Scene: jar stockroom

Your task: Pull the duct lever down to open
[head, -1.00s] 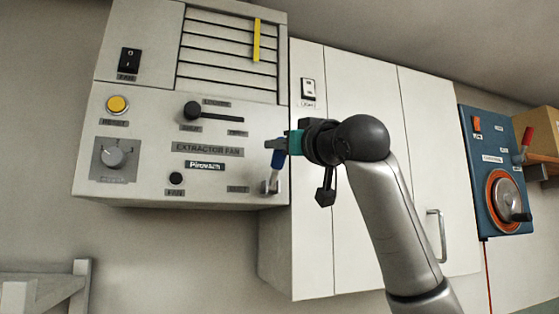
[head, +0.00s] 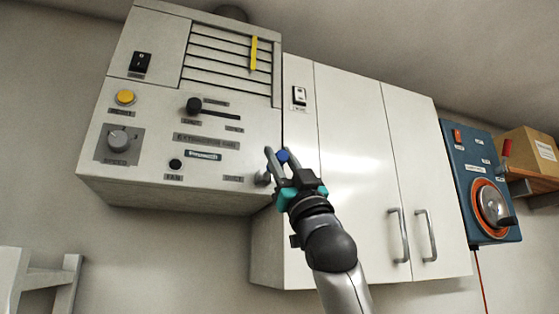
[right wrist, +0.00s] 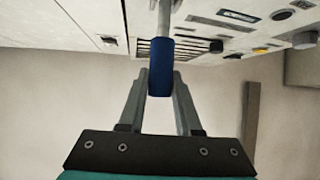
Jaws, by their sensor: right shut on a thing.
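The duct lever is a short metal lever with a blue grip (head: 282,155), at the lower right corner of the extractor fan panel (head: 215,165). Its metal foot (head: 263,178) shows just left of my gripper. My right gripper (head: 277,152) comes from below and is shut on the blue grip. In the right wrist view the blue grip (right wrist: 160,82) sits between the two fingertips, with the metal rod running on beyond it. The fingers partly hide the lever in the head view, so its exact angle is hard to tell. My left gripper is not in view.
White cupboards (head: 355,150) with bar handles stand right of the fan unit, a light switch (head: 299,96) on them. A blue panel (head: 475,160) with an orange-ringed dial and a shelf with a box (head: 530,150) are farther right. The panel has a black slider knob (head: 194,105).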

